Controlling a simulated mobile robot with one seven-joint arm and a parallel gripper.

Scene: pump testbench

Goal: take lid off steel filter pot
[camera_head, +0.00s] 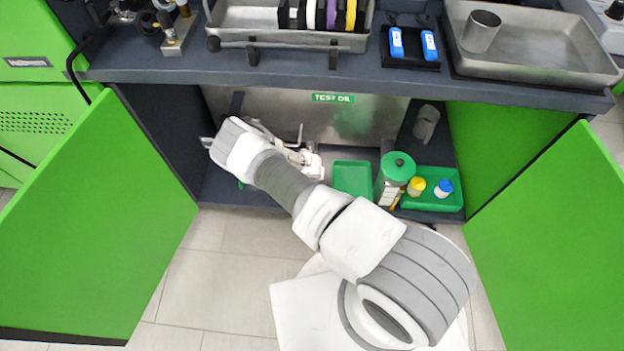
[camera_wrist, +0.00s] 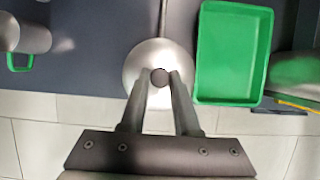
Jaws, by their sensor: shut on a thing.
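In the wrist view a round steel lid (camera_wrist: 139,60) with a small dark knob (camera_wrist: 159,77) is seen from above. My gripper (camera_wrist: 160,75) has its two fingers on either side of the knob and is shut on it. The pot's body is hidden beneath the lid, so I cannot tell whether the lid sits on the pot or is raised. In the head view my arm reaches into the low cabinet under the bench and hides the pot and lid.
An empty green tray (camera_wrist: 235,52) lies close to the right of the lid. A green-lidded jar (camera_head: 398,166) and another green tray (camera_head: 430,203) with small bottles stand further right. A grey vessel with a green handle (camera_wrist: 20,62) is at left. Open green doors (camera_head: 90,220) flank the cabinet.

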